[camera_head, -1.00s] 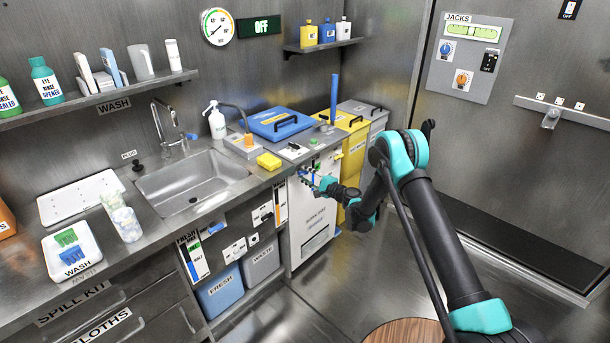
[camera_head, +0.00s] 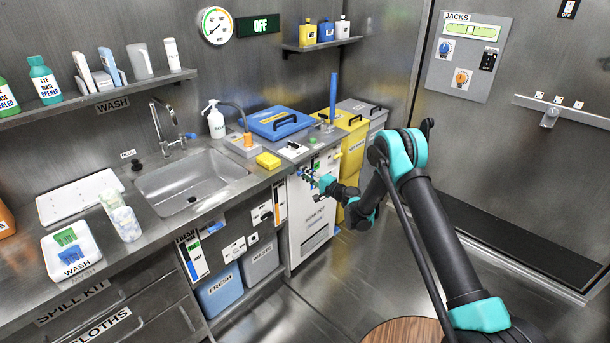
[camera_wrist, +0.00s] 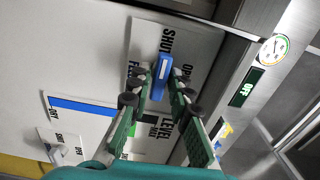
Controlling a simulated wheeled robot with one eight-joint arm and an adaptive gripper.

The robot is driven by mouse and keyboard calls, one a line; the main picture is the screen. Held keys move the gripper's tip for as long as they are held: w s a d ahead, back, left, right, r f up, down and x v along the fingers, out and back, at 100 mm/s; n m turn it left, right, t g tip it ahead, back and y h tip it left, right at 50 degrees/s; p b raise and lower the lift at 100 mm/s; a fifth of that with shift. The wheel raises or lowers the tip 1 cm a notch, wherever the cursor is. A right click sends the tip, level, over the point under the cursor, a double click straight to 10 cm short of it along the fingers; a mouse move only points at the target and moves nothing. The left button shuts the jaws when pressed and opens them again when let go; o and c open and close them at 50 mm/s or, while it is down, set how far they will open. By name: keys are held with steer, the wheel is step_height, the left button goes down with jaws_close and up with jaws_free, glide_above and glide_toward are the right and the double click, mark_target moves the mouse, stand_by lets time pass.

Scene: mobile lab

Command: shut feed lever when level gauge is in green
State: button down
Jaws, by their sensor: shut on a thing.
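The feed lever is a blue handle (camera_wrist: 161,76) on a white panel marked OPEN, SHUT and FEED, in the wrist view. My gripper (camera_wrist: 158,74) is shut on it, with dark fingertips on both sides. The level gauge (camera_wrist: 82,105) is a strip beside it with a long blue fill, labelled LEVEL and DRY. My finger covers part of the gauge, so I cannot tell whether the fill ends in a green zone. In the head view my gripper (camera_head: 318,182) is at the white cabinet front (camera_head: 312,225), where the lever and gauge are too small to read.
A sink (camera_head: 190,182) and a yellow sponge (camera_head: 268,160) are on the counter left of my arm. A yellow bin (camera_head: 352,150) stands right of the cabinet. A round dial (camera_head: 216,25) and a display reading OFF (camera_head: 258,25) are on the wall.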

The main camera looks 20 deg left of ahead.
steer(key=c, duration=1.5)
jaws_free()
steer(key=shift+c, duration=0.2)
steer(key=shift+d, duration=0.15)
steer(key=v, duration=0.7)
steer(key=shift+d, duration=0.15)
steer(key=shift+s, duration=0.1)
